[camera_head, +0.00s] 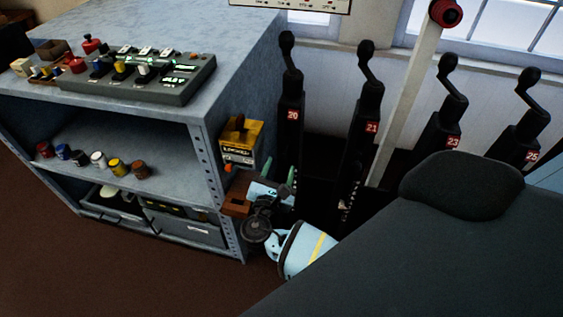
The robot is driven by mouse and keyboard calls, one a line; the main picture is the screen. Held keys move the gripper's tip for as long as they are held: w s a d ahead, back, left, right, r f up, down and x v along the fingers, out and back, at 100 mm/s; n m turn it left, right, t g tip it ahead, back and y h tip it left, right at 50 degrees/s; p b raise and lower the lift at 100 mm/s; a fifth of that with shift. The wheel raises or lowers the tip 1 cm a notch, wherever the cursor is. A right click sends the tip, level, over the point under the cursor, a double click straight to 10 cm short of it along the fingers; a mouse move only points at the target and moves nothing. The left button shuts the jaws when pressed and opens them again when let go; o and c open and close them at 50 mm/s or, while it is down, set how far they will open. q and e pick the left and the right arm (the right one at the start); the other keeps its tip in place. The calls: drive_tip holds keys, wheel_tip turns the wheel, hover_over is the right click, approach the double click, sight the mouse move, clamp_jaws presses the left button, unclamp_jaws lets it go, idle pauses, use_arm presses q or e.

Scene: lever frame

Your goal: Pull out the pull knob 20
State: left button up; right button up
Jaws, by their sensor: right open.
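The black lever labelled 20 (291,100) stands upright at the left end of a row of levers, with a cranked handle and a rounded knob (287,42) on top. A red plate with the number 20 is on its front. My right gripper (279,172) is low in front of the lever's lower part, beside the shelf's right end. Its green-tipped fingers point up and are apart, with nothing seen between them. It is well below the knob and partly hides the lever's base. My left gripper is out of view.
Levers 21 (366,100), 23 (444,110) and 25 (525,120) stand to the right, with a pale red-topped lever (408,90) among them. A grey shelf (215,110) is at left, with a yellow box (241,138) at its side. A dark surface (430,260) fills the lower right.

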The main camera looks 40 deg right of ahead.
drive_tip(key=shift+v, duration=2.3)
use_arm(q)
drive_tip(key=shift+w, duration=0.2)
use_arm(e)
drive_tip(key=s+a+f+m+g+y+p, duration=0.35)
drive_tip(key=s+f+m+y, duration=0.55)
drive_tip(key=s+f, duration=0.6)
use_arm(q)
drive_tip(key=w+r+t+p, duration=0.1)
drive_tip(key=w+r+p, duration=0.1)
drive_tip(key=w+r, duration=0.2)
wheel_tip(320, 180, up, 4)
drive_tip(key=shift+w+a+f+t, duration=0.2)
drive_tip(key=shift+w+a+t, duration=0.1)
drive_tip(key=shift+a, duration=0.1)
use_arm(e)
drive_tip(key=s+a+r+m+y, duration=0.1)
drive_tip(key=s+r+m+y, duration=0.1)
drive_tip(key=s+m, duration=0.4)
drive_tip(key=s+a+r+m+y, duration=0.2)
drive_tip(key=s+m, duration=0.4)
drive_tip(key=s, duration=0.4)
drive_tip(key=r+y, duration=0.1)
drive_tip(key=y, duration=0.1)
drive_tip(key=shift+r+y, duration=0.25)
drive_tip(key=shift+y, duration=0.05)
drive_tip(key=shift+s+a+t, duration=0.1)
drive_tip(key=shift+s+t, duration=0.05)
drive_tip(key=shift+t, duration=0.1)
